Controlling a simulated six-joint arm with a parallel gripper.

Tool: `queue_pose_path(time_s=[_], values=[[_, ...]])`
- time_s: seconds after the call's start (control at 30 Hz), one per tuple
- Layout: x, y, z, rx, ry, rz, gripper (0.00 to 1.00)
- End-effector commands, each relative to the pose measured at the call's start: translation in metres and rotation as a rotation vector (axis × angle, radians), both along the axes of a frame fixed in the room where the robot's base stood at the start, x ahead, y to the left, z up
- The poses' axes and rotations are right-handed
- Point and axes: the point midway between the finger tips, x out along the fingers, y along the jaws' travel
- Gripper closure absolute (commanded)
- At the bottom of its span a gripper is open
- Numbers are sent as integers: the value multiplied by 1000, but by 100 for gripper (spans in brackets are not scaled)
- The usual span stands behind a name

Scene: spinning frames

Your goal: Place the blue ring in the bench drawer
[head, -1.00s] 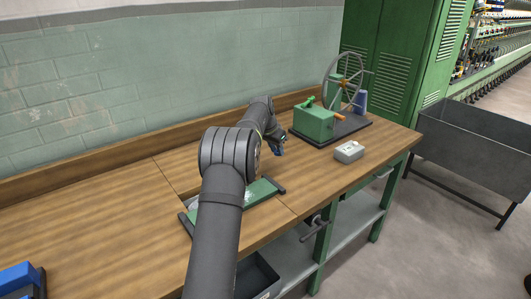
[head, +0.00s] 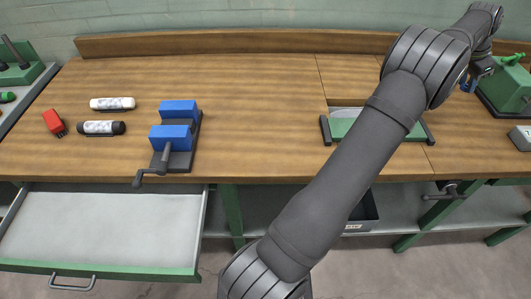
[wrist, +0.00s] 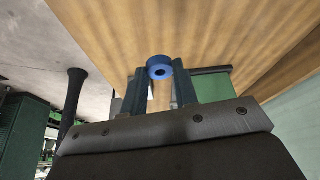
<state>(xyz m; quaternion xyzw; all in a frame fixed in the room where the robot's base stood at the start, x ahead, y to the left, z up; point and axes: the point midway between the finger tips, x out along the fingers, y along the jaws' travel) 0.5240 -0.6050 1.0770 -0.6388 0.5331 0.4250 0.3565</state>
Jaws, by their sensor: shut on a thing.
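The blue ring (wrist: 159,67) is held between the fingertips of my gripper (wrist: 160,76) in the wrist view, its hole facing the camera. In the head view my gripper (head: 473,82) is at the upper right, over the bench beside the green machine, and a small blue patch shows at its tip. The bench drawer (head: 100,225) is pulled open at the lower left of the head view. Its pale inside looks empty, and its green front has a metal handle. The gripper is far to the right of the drawer.
A blue vise (head: 175,135) stands at the bench edge by the drawer. White (head: 112,103) and black (head: 101,128) cylinders and a red object (head: 54,122) lie on the left. The green machine (head: 505,88) is close to my gripper. The middle of the bench top is clear.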

Motion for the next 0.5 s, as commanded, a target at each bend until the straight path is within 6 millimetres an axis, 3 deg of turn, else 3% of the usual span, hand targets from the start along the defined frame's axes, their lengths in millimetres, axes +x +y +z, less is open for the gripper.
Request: queue_pose_path(time_s=[0.27, 0.37, 0.5], values=[[51, 55, -1, 3, 2, 79, 94], [77, 87, -1, 4, 2, 122, 94], [118, 147, 0, 5, 2, 198, 94]])
